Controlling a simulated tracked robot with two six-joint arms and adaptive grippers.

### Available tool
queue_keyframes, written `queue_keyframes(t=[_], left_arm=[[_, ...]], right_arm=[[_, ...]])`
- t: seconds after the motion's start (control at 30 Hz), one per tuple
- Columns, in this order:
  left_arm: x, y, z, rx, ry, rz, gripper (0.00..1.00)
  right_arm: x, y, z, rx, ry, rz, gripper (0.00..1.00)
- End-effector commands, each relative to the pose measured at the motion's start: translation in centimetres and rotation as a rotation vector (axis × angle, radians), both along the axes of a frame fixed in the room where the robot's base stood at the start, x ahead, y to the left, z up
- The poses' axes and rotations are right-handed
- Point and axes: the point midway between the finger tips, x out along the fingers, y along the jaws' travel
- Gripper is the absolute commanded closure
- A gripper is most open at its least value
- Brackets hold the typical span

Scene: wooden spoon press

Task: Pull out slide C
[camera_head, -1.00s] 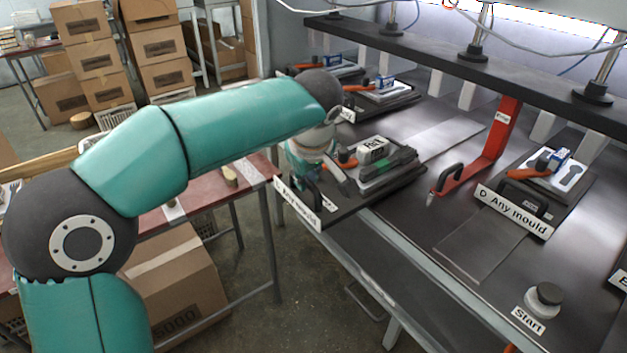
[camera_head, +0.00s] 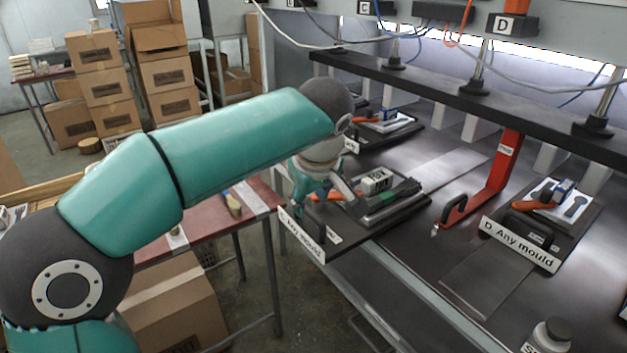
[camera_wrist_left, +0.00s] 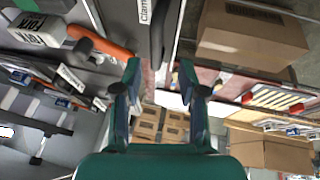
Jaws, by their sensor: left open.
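Slide C (camera_head: 402,212) is a dark plate with a white front label reading "C Any mould" (camera_head: 302,237). A black handle (camera_head: 309,226) stands behind the label. My left gripper (camera_head: 320,198) is open over the front end, close to this handle. Its two fingers (camera_wrist_left: 157,88) are apart and empty in the left wrist view. The exact gap to the handle is unclear. My right gripper is not in view.
Slide D (camera_head: 548,232) lies to the right; a red bracket (camera_head: 490,188) stands between. Another loaded slide (camera_head: 385,132) is behind C. The press beam (camera_head: 450,92) crosses above. A red table (camera_head: 208,220) and cardboard boxes (camera_head: 165,75) stand left.

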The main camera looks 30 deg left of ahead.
Motion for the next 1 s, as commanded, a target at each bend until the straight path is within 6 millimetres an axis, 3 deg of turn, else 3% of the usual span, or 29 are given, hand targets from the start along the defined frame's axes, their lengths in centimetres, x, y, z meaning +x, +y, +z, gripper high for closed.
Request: queue_keyframes(t=[0.2,0.4,1.0], left_arm=[[-1.5,-1.2,4.0,-0.001,-0.002,-0.003,0.59],[-2.4,-1.8,6.2,0.000,0.001,-0.002,0.59],[-2.6,-1.9,6.6,0.001,0.003,0.000,0.59]], right_arm=[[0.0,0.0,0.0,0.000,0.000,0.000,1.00],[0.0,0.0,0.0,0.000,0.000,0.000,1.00],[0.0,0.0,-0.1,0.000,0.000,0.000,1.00]])
